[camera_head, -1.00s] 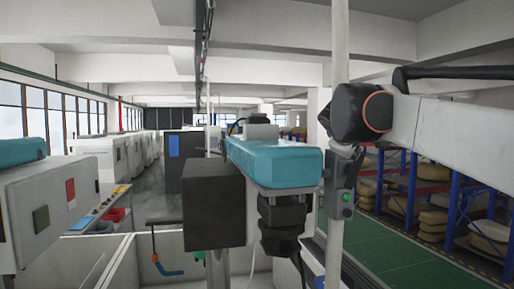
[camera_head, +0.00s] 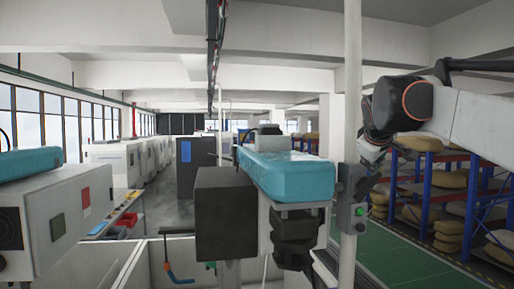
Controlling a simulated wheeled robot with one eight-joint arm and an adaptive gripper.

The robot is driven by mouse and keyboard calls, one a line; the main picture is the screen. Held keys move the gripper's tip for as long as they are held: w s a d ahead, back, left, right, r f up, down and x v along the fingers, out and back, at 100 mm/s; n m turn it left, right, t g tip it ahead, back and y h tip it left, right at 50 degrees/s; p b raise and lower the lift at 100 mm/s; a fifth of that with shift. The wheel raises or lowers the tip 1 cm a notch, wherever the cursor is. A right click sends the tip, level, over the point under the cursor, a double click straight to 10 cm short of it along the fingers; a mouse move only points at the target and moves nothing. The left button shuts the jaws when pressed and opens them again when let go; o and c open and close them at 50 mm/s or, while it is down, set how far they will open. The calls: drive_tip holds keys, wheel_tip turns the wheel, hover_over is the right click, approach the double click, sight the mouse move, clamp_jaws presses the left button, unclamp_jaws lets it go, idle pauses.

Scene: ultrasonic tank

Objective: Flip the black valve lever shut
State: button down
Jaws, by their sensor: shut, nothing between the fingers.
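I cannot make out a black valve lever for certain. A hooked handle (camera_head: 176,268), orange above with a dark, bluish lower end, hangs at the pale tank wall (camera_head: 150,262) in the lower left; whether it is the lever is unclear. My gripper (camera_head: 371,158) is at the right, small and dark, below my black wrist joint. It appears just right of the white pole and above the control box, well right of the tank. Its fingers are shut and empty, though hard to separate in this view.
The white pole (camera_head: 351,105) carries a grey box (camera_head: 351,195) with green and red buttons. A black box (camera_head: 225,213) and a teal-topped unit (camera_head: 288,175) stand in the middle. A white control cabinet (camera_head: 60,225) is at left, blue racks with sacks at right.

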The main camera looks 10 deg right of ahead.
drive_tip(key=shift+d, duration=0.5)
drive_tip(key=shift+d+f, duration=0.1)
drive_tip(key=shift+d, duration=0.2)
drive_tip(key=shift+w+d, duration=0.1)
drive_tip(key=shift+d, duration=0.1)
drive_tip(key=shift+d+f, duration=0.2)
drive_tip(key=shift+d, duration=0.3)
drive_tip(key=shift+d+f, duration=0.35)
drive_tip(key=shift+d, duration=0.25)
idle(0.9)
